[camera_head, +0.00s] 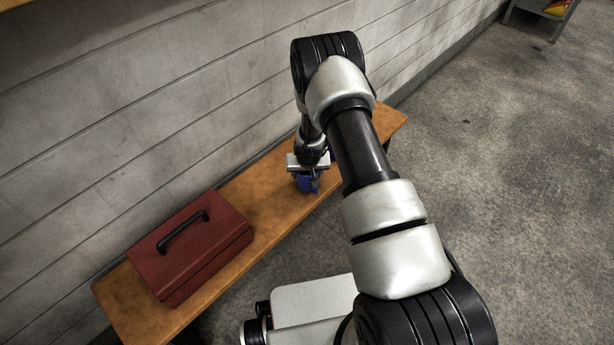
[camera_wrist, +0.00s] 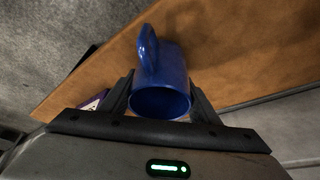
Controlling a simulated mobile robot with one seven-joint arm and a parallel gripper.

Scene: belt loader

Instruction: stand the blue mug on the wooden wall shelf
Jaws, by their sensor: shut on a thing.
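The blue mug (camera_wrist: 172,68) sits between the two dark fingers of my gripper (camera_wrist: 160,97) in the wrist view, with its open mouth facing the camera and its handle toward the top. My gripper is shut on it. In the head view the mug (camera_head: 305,184) shows small below my gripper (camera_head: 308,172), over the long wooden bench (camera_head: 268,188) along the wall. I cannot tell whether the mug touches the bench. A brown wooden edge (camera_head: 40,8), perhaps the wall shelf, crosses the top left corner of the head view.
A dark red box (camera_head: 190,250) with a black handle lies on the near part of the bench. A grey block wall (camera_head: 150,110) runs behind it. A small purple item (camera_wrist: 95,101) shows beside my left finger. Open concrete floor (camera_head: 500,150) lies to the right.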

